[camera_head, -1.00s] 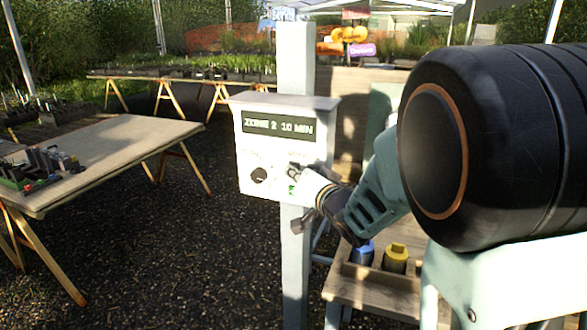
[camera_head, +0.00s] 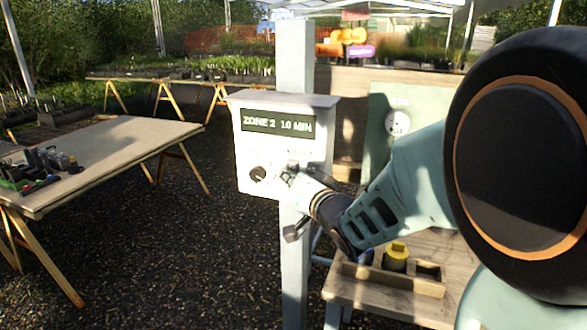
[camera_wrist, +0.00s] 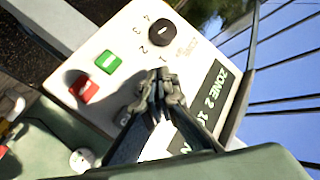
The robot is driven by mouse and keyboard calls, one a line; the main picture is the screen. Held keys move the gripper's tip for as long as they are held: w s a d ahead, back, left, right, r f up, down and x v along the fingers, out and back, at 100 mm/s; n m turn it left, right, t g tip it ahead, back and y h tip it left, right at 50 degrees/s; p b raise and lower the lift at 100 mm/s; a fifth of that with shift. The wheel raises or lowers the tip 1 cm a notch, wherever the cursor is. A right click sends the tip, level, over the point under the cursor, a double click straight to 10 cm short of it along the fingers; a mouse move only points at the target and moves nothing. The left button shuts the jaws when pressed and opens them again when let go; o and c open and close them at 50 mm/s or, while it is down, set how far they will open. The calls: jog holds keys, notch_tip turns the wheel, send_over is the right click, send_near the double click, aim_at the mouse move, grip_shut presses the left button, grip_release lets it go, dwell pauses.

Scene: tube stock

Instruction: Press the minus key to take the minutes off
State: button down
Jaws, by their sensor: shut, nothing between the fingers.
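The white control box (camera_head: 240,178) is on a pale post, and its display (camera_head: 277,122) reads "ZONE 2 10 MIN". The box also fills the middle of the wrist view (camera_wrist: 130,40), with a black dial (camera_wrist: 162,29) numbered 1 to 4. A green key (camera_wrist: 108,62) with a white mark and a red key (camera_wrist: 85,89) are beside each other on its face. Touching cannot be told. My gripper also shows in the head view (camera_head: 291,174).
A wooden bench (camera_head: 375,300) with a tray holding a yellow-capped item (camera_head: 396,257) stands below my arm at the right. A trestle table (camera_head: 110,160) with small items stands at the left. Dark gravel between them is open.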

jog(key=s, duration=0.1)
jog(key=s+a, duration=0.1)
jog(key=s, duration=0.1)
jog(key=shift+b, duration=0.4)
jog(key=shift+f, duration=0.1)
